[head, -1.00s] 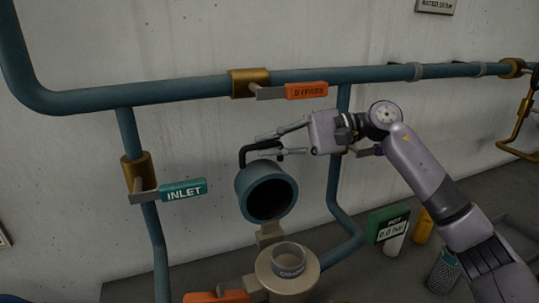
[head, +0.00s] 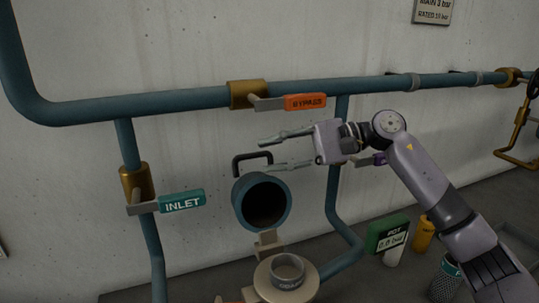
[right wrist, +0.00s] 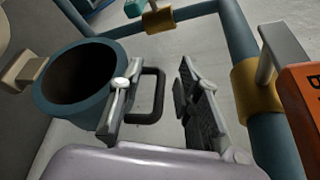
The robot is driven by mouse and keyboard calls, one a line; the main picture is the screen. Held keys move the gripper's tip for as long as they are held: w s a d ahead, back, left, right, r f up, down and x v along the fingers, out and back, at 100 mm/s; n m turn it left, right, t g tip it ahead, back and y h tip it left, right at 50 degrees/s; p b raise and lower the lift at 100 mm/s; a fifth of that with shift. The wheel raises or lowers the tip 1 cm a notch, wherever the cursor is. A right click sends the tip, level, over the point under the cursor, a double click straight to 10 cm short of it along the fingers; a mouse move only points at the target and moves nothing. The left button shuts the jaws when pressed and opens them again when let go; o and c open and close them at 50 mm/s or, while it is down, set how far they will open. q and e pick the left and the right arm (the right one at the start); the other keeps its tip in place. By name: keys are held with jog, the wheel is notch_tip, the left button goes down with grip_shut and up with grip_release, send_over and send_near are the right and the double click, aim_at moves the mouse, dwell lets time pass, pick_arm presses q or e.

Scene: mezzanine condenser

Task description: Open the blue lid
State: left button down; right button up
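The blue lid (head: 237,203) is a teal, hollow cap with a black handle (head: 252,157). In the head view it stands tipped up on its hinge (head: 268,243), its dark open side facing me, behind and above the round pot (head: 312,275). It also shows at the left of the right wrist view (right wrist: 45,105). My right gripper (head: 268,154) is open and empty, just right of the handle. In the right wrist view the handle (right wrist: 160,95) shows between the spread fingers (right wrist: 158,100), with a gap to the right finger. My left gripper is out of view.
The orange bypass lever (head: 305,102) is on the pipe above my gripper. The teal inlet lever (head: 182,201) is left of the lid. A green gauge box (head: 387,234) and a yellow cylinder (head: 423,234) stand at the right.

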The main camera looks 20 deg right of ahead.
jog(key=v, duration=1.1)
jog(key=shift+a, duration=0.1)
